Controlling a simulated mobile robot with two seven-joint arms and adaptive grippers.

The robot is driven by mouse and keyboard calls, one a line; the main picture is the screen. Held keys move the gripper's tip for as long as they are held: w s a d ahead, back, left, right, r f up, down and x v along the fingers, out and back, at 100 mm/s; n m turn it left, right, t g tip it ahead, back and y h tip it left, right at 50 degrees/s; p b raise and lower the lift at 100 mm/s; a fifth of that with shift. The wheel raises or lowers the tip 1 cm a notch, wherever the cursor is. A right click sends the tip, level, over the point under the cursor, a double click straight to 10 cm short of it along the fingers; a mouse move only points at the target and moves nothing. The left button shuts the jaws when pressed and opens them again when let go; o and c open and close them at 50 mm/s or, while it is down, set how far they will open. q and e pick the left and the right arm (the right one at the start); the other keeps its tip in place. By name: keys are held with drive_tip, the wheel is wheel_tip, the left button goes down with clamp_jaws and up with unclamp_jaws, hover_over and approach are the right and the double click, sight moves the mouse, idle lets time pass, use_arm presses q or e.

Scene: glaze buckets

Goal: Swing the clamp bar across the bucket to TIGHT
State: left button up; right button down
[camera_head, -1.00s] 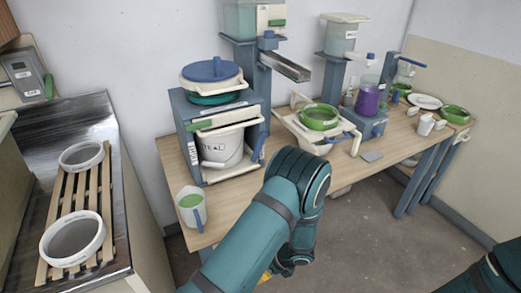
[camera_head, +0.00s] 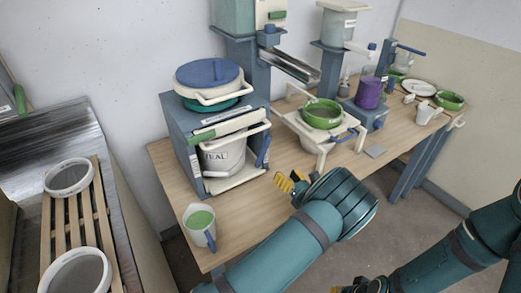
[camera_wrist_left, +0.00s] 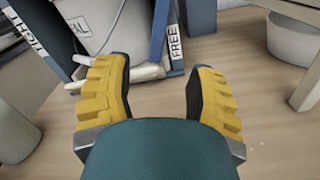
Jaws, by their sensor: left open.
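The white bucket (camera_head: 222,158), lettered TEAL, sits inside a blue-grey stand (camera_head: 180,140). A blue bar (camera_head: 263,150), seemingly the clamp bar, stands at the bucket's right side. In the left wrist view this blue bar (camera_wrist_left: 158,36) is beside the post label FREE (camera_wrist_left: 174,43). The label TIGHT (camera_wrist_left: 36,37) is on the opposite, left post. My left gripper (camera_head: 292,184) is open and empty, in front and to the right of the stand. Its yellow fingers (camera_wrist_left: 158,82) point toward the stand's FREE side, apart from the bar. My right gripper (camera_head: 362,287) is mostly cut off at the bottom edge.
A blue-lidded pot (camera_head: 208,73) sits on top of the stand. A cup of green glaze (camera_head: 200,222) stands at the table's front left. A green bowl (camera_head: 322,113) on a cream stand is to the right. Bare wooden table (camera_head: 285,160) lies between them.

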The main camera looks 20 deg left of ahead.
sight(264, 153)
use_arm(q)
drive_tip(key=b+x, duration=0.1)
drive_tip(key=x, duration=1.2)
drive_tip(key=shift+w+a, duration=0.15)
drive_tip(key=shift+a, duration=0.05)
drive_tip(key=shift+o, duration=0.2)
clamp_jaws()
